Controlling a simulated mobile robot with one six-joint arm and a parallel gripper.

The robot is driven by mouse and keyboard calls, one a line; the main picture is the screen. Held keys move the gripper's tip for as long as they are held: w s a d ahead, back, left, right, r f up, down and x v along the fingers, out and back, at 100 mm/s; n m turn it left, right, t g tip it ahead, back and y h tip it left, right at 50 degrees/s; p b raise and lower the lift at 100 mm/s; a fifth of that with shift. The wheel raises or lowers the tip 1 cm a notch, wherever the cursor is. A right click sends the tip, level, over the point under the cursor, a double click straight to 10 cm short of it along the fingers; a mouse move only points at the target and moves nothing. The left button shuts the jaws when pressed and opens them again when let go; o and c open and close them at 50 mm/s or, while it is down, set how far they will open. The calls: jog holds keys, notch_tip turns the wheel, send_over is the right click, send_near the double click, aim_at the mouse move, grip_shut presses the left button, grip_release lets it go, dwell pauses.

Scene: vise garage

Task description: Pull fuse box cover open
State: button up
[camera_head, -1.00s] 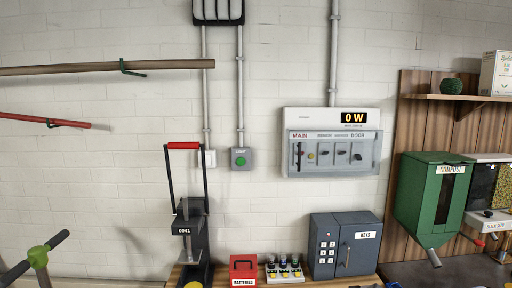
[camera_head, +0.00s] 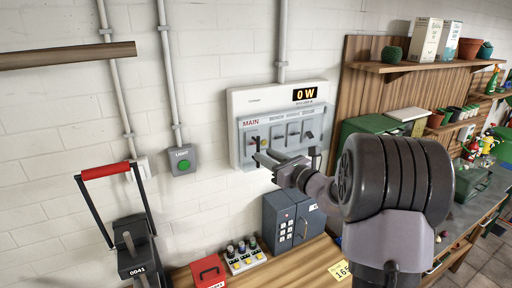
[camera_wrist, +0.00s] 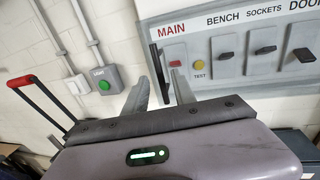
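The fuse box (camera_head: 240,104) is a white wall panel with a display reading 0 W. Its grey, see-through-looking cover (camera_head: 286,122) lies flat over a row of switches and looks closed. In the wrist view the cover (camera_wrist: 228,68) has a dark upright handle bar (camera_wrist: 158,72) at its left edge. My gripper (camera_head: 264,160) is in front of the cover's lower left part. In the wrist view my gripper (camera_wrist: 158,92) is open, and the handle's lower part appears between its two fingers. I cannot tell whether they touch it.
A green-button light switch (camera_head: 182,160) and a red-handled press (camera_head: 105,171) are to the left. A wooden shelf (camera_head: 420,65) is at right.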

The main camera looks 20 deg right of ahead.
aim_at(259, 151)
jog(key=x, duration=0.4)
jog(key=shift+r+p, duration=0.1)
jog(key=shift+p, duration=0.2)
jog(key=shift+w+a, duration=0.15)
jog(key=shift+w, duration=0.3)
jog(key=shift+s, duration=0.1)
grip_shut()
dwell(0.6)
